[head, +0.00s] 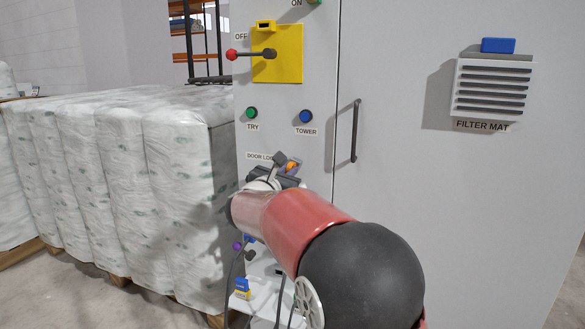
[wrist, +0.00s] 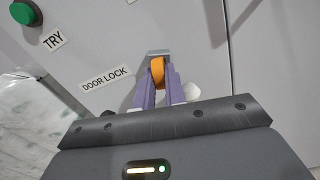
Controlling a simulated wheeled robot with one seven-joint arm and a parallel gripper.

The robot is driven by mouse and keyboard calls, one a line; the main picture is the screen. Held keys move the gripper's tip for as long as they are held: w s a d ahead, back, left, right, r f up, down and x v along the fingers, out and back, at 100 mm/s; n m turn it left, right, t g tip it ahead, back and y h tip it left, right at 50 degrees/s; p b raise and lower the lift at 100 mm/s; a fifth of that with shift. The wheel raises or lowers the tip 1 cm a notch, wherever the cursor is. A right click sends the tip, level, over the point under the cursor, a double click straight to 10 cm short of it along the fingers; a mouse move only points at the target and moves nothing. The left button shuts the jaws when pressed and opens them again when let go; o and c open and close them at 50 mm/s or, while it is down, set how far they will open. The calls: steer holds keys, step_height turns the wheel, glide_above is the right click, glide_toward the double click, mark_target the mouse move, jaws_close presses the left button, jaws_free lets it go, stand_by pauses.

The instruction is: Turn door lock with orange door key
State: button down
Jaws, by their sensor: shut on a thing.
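The orange door key (head: 292,166) is at the door lock on the grey cabinet, mostly hidden behind my arm in the head view. In the wrist view the orange key (wrist: 157,71) stands between the purple fingers of my gripper (wrist: 158,82), which are shut on it. The door lock (wrist: 158,53) shows as a grey piece just beyond the key, right of the "DOOR LOCK" label (wrist: 106,77). The key's tip is hidden, so I cannot tell how deep it sits in the lock.
Above the lock are a green TRY button (head: 252,113), a blue TOWER button (head: 306,116) and a yellow switch plate (head: 290,55) with a red-knobbed lever. A dark door handle (head: 355,131) is to the right. Wrapped white bales (head: 178,160) stand close on the left.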

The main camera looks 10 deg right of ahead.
steer(key=shift+n, duration=0.9)
steer(key=c, duration=1.9)
jaws_free()
steer(key=shift+n, duration=0.6)
steer(key=o, duration=0.5)
